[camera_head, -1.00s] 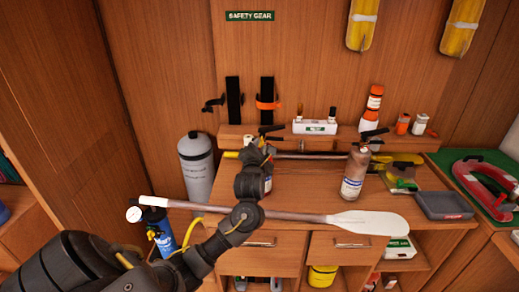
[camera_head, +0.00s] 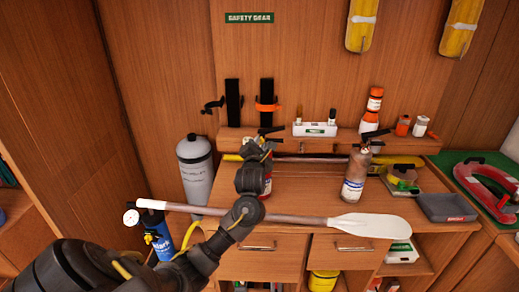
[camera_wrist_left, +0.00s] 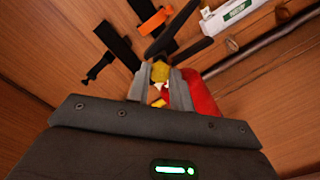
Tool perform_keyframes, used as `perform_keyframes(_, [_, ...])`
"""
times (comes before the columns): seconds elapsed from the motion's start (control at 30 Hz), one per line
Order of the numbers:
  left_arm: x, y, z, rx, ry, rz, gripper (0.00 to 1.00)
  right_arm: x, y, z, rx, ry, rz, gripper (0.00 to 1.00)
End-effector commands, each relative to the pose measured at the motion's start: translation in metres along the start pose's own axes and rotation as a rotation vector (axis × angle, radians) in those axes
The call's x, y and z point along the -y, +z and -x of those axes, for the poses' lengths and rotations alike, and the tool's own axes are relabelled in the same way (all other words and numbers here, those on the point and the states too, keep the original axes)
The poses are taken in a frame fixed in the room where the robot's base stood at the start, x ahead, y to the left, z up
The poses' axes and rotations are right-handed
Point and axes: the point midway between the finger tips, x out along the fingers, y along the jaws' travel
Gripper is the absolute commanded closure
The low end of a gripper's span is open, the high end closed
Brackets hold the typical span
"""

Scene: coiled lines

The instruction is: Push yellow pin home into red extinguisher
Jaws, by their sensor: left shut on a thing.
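The red extinguisher (camera_head: 268,184) stands on the bench, mostly hidden behind my left arm in the head view. Its black lever shows above my gripper. In the left wrist view its red body (camera_wrist_left: 203,94) lies just right of the fingers, with the black handle above them. My left gripper (camera_head: 256,149) is at the extinguisher's head. In the left wrist view the gripper (camera_wrist_left: 161,82) is shut on the yellow pin (camera_wrist_left: 160,72), which shows between the fingertips. How deep the pin sits in the extinguisher cannot be told. My right gripper is not in view.
A paddle (camera_head: 365,224) lies along the bench front. A brownish extinguisher (camera_head: 354,180) stands to the right, near a grey tray (camera_head: 447,207). A grey cylinder (camera_head: 197,172) stands at left. Black wall brackets (camera_head: 233,102) hang behind my gripper.

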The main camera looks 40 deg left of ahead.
Motion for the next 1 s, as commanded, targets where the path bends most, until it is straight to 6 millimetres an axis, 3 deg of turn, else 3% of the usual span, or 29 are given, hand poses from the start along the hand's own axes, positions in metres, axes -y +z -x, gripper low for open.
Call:
perform_keyframes(0.8, [-0.0001,-0.0001,-0.0099,0.000,0.000,0.001,1.00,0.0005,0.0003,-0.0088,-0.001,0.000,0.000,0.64])
perform_keyframes(0.83, [-0.0001,-0.0001,-0.0099,0.000,0.000,0.001,0.77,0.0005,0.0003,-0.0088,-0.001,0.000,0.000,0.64])
perform_keyframes(0.93, [-0.0001,-0.0001,-0.0099,0.000,0.000,0.001,0.64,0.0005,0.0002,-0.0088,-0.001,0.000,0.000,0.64])
perform_keyframes(1.0, [-0.0001,-0.0001,-0.0099,0.000,0.000,0.001,0.64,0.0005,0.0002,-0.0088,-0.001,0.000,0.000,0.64])
